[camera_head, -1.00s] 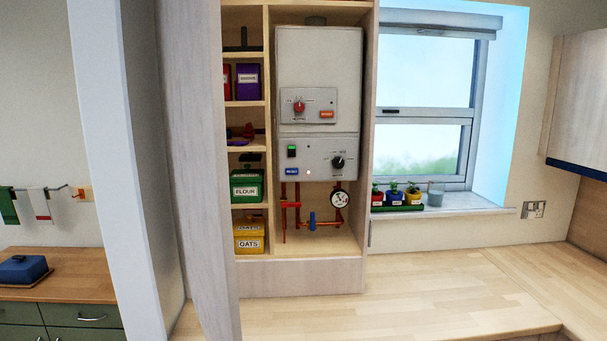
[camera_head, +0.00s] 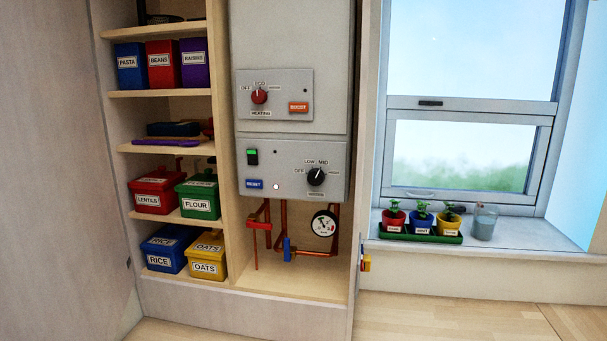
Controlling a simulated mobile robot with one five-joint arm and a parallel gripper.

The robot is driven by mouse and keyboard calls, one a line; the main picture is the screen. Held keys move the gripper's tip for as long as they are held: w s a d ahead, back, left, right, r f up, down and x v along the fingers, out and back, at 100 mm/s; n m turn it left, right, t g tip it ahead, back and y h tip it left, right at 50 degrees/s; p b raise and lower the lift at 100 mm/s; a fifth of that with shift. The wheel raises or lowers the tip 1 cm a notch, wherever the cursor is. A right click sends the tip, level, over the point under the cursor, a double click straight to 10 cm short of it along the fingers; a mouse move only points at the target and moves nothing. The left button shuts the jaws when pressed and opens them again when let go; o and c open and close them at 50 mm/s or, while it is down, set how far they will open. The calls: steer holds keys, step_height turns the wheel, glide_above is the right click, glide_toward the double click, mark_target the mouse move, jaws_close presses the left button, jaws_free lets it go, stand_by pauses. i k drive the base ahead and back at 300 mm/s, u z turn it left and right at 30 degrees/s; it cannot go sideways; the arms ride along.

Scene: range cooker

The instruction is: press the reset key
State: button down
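The reset key (camera_head: 254,184) is a small blue key with white lettering. It sits at the lower left of the boiler's lower grey panel (camera_head: 290,190), below a lit green switch (camera_head: 252,157) and left of a small pale light (camera_head: 276,187). A black knob (camera_head: 316,176) is on the same panel to the right. The upper panel has a red heating knob (camera_head: 259,96) and an orange key (camera_head: 298,107). My gripper is not in view.
Shelves with labelled boxes, such as the green flour box (camera_head: 199,200), stand left of the boiler (camera_head: 290,40). Pipes and a gauge (camera_head: 324,223) hang below it. Potted plants (camera_head: 422,221) and a glass (camera_head: 484,222) stand on the windowsill.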

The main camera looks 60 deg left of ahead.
mark_target(250, 183)
steer(key=i, duration=0.9)
steer(key=u, duration=4.55)
steer(key=i, duration=0.1)
steer(key=z, duration=3.35)
